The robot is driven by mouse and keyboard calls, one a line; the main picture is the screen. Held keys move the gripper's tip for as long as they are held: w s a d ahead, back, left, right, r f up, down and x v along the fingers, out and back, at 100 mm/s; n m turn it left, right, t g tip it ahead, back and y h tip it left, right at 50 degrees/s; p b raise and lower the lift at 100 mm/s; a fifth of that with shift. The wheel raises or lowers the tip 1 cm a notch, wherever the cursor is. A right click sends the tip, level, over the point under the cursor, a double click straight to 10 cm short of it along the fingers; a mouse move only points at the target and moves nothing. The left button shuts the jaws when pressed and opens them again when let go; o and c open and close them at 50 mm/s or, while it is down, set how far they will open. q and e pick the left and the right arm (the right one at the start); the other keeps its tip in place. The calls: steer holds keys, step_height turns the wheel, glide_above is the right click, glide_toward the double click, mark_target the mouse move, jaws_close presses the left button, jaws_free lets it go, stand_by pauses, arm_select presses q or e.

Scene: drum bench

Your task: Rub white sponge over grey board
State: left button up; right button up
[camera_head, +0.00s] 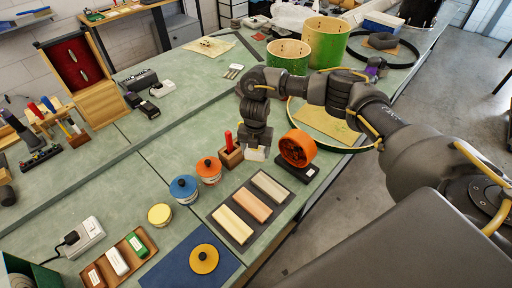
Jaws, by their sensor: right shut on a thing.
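My right gripper (257,146) reaches in from the right and points down over the bench. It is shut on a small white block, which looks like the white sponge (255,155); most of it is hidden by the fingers. A dark grey board (243,214) lies flat on the bench below and in front of the gripper, carrying three wood strips in pale yellow, orange-tan and beige. The gripper is beyond the board's far end, apart from it. My left gripper is not in view.
An orange wheel-like tool (297,148) stands close right of the gripper; a wooden block with a red handle (230,153) is close left. Orange (208,170) and blue (184,189) jars stand left of the board. A brown tray (117,262) holds white and green blocks.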

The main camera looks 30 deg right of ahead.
steer(key=shift+d, duration=0.1)
steer(key=shift+f, duration=0.15)
step_height(320, 180, down, 4)
steer(key=b, duration=0.4)
stand_by(0.6)
